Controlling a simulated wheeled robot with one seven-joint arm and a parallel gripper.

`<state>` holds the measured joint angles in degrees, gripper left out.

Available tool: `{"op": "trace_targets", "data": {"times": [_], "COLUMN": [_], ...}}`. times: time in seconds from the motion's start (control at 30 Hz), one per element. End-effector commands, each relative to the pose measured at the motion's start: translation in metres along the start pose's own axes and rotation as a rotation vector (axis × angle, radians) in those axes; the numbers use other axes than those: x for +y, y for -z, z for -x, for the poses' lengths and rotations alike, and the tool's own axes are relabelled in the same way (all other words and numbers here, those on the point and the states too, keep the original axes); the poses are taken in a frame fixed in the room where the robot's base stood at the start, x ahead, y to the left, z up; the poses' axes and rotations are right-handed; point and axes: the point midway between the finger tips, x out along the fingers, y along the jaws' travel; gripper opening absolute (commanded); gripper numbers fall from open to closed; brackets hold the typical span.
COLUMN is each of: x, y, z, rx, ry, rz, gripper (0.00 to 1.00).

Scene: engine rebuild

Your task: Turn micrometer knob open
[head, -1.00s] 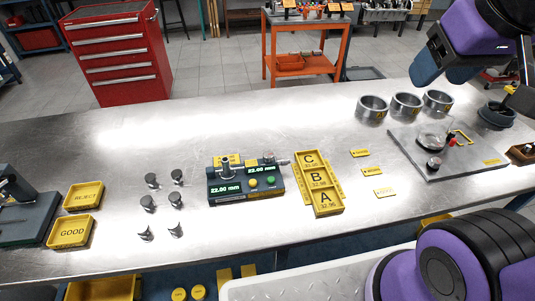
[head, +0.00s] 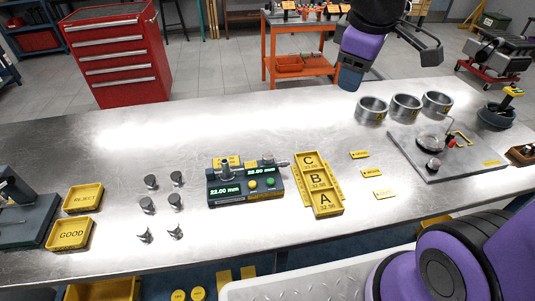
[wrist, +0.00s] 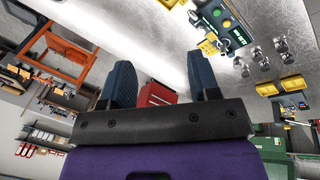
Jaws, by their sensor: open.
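The micrometer station (head: 245,184) is a dark box on the bench with green displays reading 22.00 mm, a yellow and a green button, and an upright post. The silver micrometer knob (head: 283,162) sticks out at its upper right side. My gripper (head: 351,78) hangs above the back edge of the bench, to the right of and beyond the station, empty. In the wrist view my gripper (wrist: 163,85) has its two blue fingers apart with nothing between them. The station (wrist: 222,22) also shows upside down at the top right of the wrist view.
Yellow A, B, C trays (head: 318,182) stand just right of the station. Several small dark metal parts (head: 150,204) stand to its left. Yellow REJECT (head: 83,198) and GOOD (head: 69,234) trays lie farther left. Metal rings (head: 406,107) stand at the back right. The bench between is clear.

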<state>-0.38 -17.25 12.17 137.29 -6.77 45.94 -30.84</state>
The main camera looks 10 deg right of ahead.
Motion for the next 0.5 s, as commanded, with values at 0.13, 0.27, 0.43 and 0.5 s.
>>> {"op": "trace_targets", "data": {"times": [0.13, 0.27, 0.43, 0.5], "x": [-0.002, -0.009, -0.024, -0.032], "y": [0.033, 0.060, 0.093, 0.106], "z": [-0.033, -0.061, -0.102, -0.119], "rx": [-0.034, -0.044, -0.038, -0.027], "ry": [0.043, 0.086, 0.153, 0.184], "rz": [0.237, 0.443, 0.708, 0.815], "gripper": [0.56, 0.56, 0.56, 0.56]}}
